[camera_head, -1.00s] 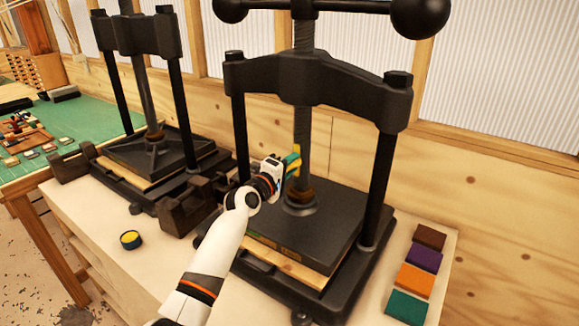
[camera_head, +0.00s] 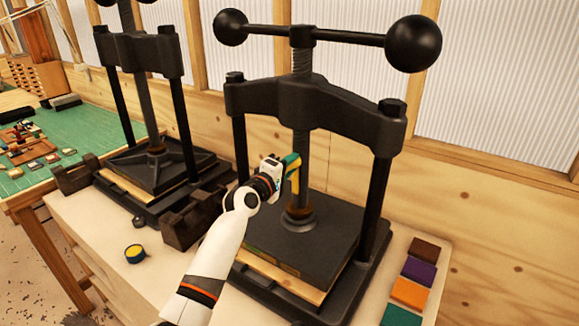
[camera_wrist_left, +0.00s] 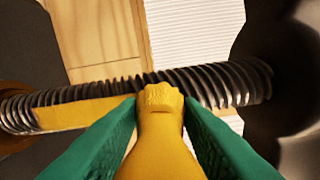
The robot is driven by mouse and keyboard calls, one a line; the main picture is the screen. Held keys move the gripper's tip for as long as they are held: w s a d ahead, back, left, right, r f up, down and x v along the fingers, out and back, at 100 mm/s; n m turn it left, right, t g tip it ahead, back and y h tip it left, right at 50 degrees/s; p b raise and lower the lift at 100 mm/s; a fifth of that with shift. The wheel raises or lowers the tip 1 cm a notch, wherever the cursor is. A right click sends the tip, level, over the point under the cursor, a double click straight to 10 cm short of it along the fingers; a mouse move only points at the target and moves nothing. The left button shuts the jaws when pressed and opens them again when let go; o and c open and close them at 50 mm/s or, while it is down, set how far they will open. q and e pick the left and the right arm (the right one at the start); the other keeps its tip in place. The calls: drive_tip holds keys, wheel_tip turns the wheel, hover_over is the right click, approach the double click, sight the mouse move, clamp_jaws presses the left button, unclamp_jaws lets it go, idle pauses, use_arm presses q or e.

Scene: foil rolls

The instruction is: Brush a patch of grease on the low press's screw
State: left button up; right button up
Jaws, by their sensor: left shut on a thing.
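The nearer black press has a grey threaded screw (camera_head: 302,148) standing upright in its middle, above a flat plate. My left gripper (camera_head: 290,166), with green fingertips, is beside this screw, on its left. It is shut on a yellow brush (camera_head: 293,178). In the left wrist view the green fingers grip the brush (camera_wrist_left: 160,130), and its tip overlaps the threads of the screw (camera_wrist_left: 215,85), seemingly touching. A yellow patch (camera_wrist_left: 80,115) lies along the screw to the left of the tip. My right gripper is out of view.
A second press (camera_head: 150,150) stands to the left. A small dark tin with a yellow top (camera_head: 135,252) is on the bench. Coloured blocks (camera_head: 410,292) lie at the right. The press's side posts (camera_head: 375,195) and ball-ended bar (camera_head: 350,35) flank and top the screw.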

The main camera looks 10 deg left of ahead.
sight(296, 196)
use_arm(q)
drive_tip(key=shift+f+b, duration=4.2)
drive_tip(key=shift+f, duration=0.65)
wheel_tip(296, 196, down, 3)
drive_tip(key=b, duration=0.3)
drive_tip(key=shift+r, duration=0.1)
drive_tip(key=shift+s+a+p, duration=0.1)
drive_tip(key=shift+p, duration=0.25)
drive_tip(key=shift+s+a+p, duration=0.25)
drive_tip(key=shift+s+p, duration=0.4)
drive_tip(key=shift+s, duration=0.05)
drive_tip(key=shift+p+v, duration=0.95)
drive_tip(key=shift+v, duration=1.1)
